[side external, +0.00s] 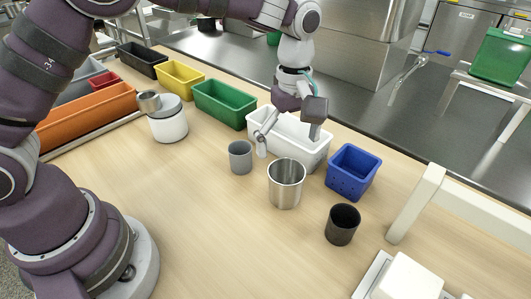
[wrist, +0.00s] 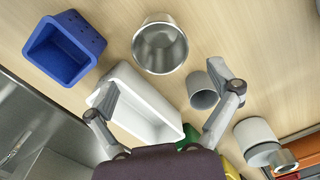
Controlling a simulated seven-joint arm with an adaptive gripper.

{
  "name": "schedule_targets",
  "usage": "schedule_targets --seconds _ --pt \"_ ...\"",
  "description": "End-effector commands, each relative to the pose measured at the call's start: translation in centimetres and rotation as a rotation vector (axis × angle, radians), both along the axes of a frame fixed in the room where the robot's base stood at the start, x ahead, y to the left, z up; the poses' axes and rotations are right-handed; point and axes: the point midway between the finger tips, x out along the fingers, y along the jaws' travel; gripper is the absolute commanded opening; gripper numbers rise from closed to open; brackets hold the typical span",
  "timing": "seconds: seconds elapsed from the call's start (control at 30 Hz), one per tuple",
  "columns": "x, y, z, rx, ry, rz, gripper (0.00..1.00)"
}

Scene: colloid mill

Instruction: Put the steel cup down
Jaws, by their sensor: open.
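The steel cup (side external: 286,188) stands upright on the wooden table, in front of the white bin; its open top faces up and looks empty. In the wrist view the steel cup (wrist: 160,48) is at the top middle, beyond my fingertips. My gripper (side external: 290,124) is open and hangs over the white bin, behind the cup and apart from it. In the wrist view the two fingers of my gripper (wrist: 165,84) are spread wide with nothing between them.
A grey cup (side external: 240,158) stands left of the steel cup, a black cup (side external: 342,225) to its right front. The white bin (side external: 310,160) and blue bin (side external: 353,172) are behind. A white machine with a steel hopper (side external: 168,122) stands left.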

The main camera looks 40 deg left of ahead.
Motion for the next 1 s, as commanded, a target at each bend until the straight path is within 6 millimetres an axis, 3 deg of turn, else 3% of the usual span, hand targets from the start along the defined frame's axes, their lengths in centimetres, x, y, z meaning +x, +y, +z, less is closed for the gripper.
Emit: schedule_targets --seconds 0.1,0.23,0.37,0.5,0.6,0.8,1.0 --pt "0.1 0.0 2.1 -0.001 -0.004 0.0 0.89" --pt "-0.1 0.2 3.5 -0.002 -0.009 -0.015 0.89" --pt "-1.2 2.1 6.4 -0.004 -0.075 -0.161 0.89" --pt "-4.6 5.6 9.9 0.028 -0.202 -0.454 0.89" --pt "-7.9 7.8 11.2 0.087 -0.294 -0.681 0.89" --pt "-13.2 10.1 10.3 0.234 -0.411 -1.038 0.89" --pt "-14.5 10.5 9.4 0.292 -0.434 -1.154 0.89"
